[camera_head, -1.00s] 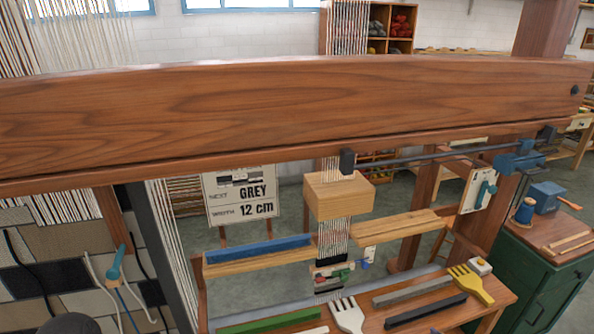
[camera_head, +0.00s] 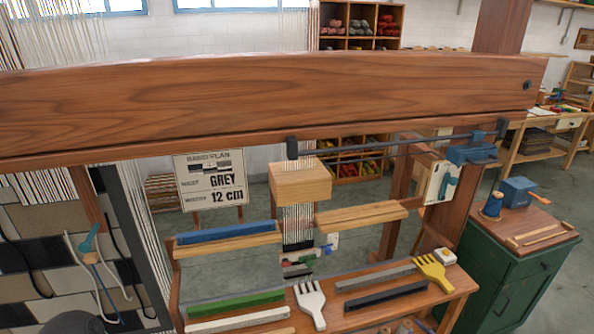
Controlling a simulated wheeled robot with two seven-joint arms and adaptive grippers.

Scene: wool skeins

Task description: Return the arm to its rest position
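Neither of my grippers shows in the head view, and no arm can be made out for sure. A dark rounded shape at the bottom left edge is cut off, and I cannot tell what it is. A wooden loom fills the view, with a thick top beam (camera_head: 260,95) across it. A pale wooden block (camera_head: 300,180) sits around the warp threads below the beam. A white comb (camera_head: 310,303) and a yellow comb (camera_head: 433,272) lie on the loom's front shelf (camera_head: 370,314).
Blue (camera_head: 228,231), green (camera_head: 235,304) and grey (camera_head: 375,278) bars lie on the loom's ledges. A green cabinet (camera_head: 510,270) stands at the right. A shelf with wool skeins (camera_head: 361,24) is at the back.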

